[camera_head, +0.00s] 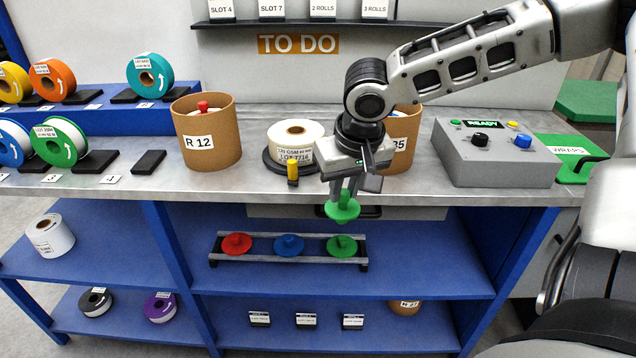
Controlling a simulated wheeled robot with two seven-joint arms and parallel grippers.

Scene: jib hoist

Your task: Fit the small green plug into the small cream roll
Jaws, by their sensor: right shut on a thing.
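My right gripper (346,190) is shut on a green plug (341,208), a flanged disc, and holds it in front of the bench's front edge, above the lower shelf. The small cream roll (296,131) stands on a dark round base (273,163) on the bench, up and to the left of the plug. Its core hole faces up and looks empty. It carries a printed label. The held plug is apart from the roll. My left gripper is not in view.
A rack (257,258) on the shelf holds red (236,244), blue (289,245) and another green plug (341,246). A yellow post (292,173) stands before the roll. Brown tub R 12 (206,135) is left of it; another tub (402,145) is partly behind my arm. A control box (494,155) stands right.

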